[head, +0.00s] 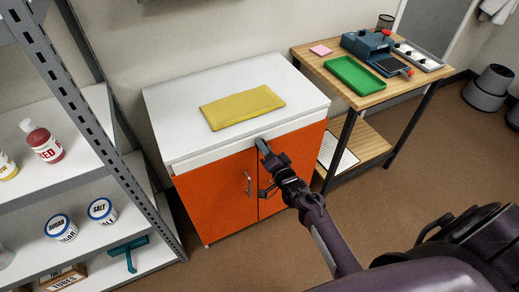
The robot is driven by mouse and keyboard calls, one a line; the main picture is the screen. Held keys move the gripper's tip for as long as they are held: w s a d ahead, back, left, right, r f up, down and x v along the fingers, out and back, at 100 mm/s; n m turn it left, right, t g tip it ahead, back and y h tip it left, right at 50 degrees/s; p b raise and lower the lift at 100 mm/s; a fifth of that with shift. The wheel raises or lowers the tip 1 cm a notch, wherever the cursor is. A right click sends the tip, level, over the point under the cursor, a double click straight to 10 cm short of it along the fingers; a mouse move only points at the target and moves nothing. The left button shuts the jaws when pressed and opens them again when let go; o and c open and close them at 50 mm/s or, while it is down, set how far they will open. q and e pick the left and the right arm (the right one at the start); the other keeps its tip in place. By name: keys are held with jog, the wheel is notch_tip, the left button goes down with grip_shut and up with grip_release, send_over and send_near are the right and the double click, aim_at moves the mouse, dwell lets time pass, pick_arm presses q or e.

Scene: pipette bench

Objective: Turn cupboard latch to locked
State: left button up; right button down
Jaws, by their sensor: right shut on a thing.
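The cupboard (216,195) has orange doors and a white top, and stands against the wall in the middle of the view. Its two doors look closed, and a metal handle (248,184) shows on the left door. My right gripper (264,148) is at the upper front of the cupboard, near the seam between the doors. It is shut on a small grey piece there that appears to be the latch; the fingers and wrist hide most of it, so its turn position cannot be told. My left gripper is not in view.
A folded yellow cloth (242,107) lies on the cupboard top. A wooden table (378,94) at right holds a green tray (355,76) and a blue device (368,45). A metal shelf (84,165) with bottles and jars stands close at left.

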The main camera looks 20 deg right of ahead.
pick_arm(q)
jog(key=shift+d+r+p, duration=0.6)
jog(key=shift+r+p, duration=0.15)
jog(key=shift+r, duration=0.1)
pick_arm(e)
jog(key=shift+f+m, duration=0.1)
jog(key=shift+m, duration=3.2)
jog(key=c, duration=1)
grip_release()
